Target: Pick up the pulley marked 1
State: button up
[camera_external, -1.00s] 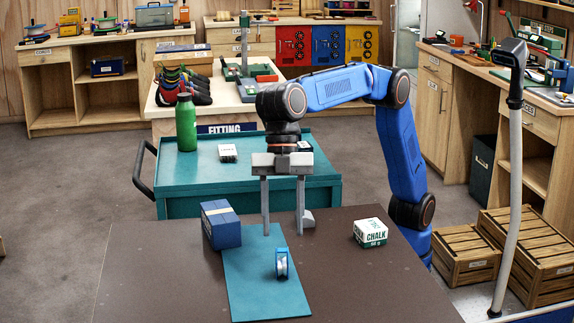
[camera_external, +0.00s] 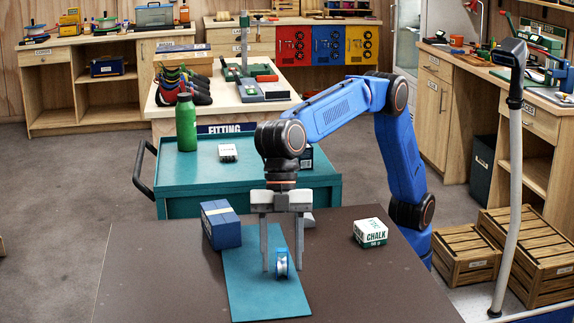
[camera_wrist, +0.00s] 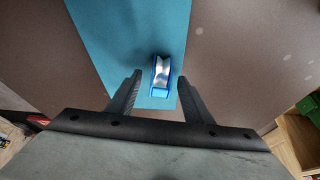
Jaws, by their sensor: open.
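The pulley (camera_external: 281,264) is a small blue piece with a pale metal wheel, standing on the teal mat (camera_external: 250,300) on the dark brown table. Its marking is too small to read. It also shows in the wrist view (camera_wrist: 160,76), a little beyond the fingertips and between their lines. My gripper (camera_external: 283,270) is open and empty, pointing down over the mat. In the external view its fingers reach down on either side of the pulley, seemingly just behind it. In the wrist view the two fingers (camera_wrist: 160,85) are apart, with nothing between them touching.
A blue box (camera_external: 221,225) stands at the mat's far left. A white and green chalk box (camera_external: 370,233) sits to the right on the table. A pale grey object (camera_external: 308,220) lies partly hidden behind my gripper. The front right of the table is clear.

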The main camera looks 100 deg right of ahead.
jog(key=c, duration=1.2)
jog(key=shift+o, duration=0.2)
jog(key=shift+r, duration=0.1)
